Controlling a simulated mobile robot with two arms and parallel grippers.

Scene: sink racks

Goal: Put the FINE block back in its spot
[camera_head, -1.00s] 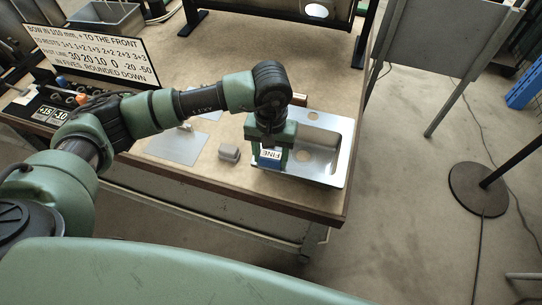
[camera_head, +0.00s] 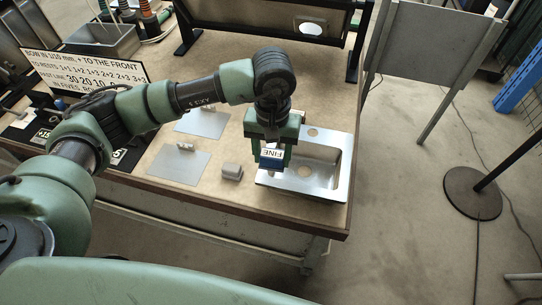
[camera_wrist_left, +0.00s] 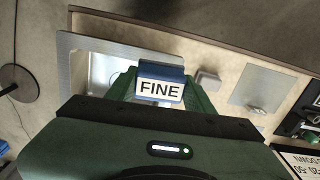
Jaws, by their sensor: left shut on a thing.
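The FINE block (camera_head: 272,159) is blue with a white label reading FINE. My left gripper (camera_head: 273,150) is shut on it, over the left part of the steel sink (camera_head: 342,160). In the left wrist view the FINE block (camera_wrist_left: 160,86) sits between the green fingers (camera_wrist_left: 160,92), label facing the camera. I cannot tell whether the block touches the sink. My right gripper is in neither view.
A small grey block (camera_head: 232,171) stands just left of the sink. Two flat grey plates (camera_head: 180,164) lie further left. A lettered sign (camera_head: 92,72) stands at the table's left. The table's front edge is close to the sink.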

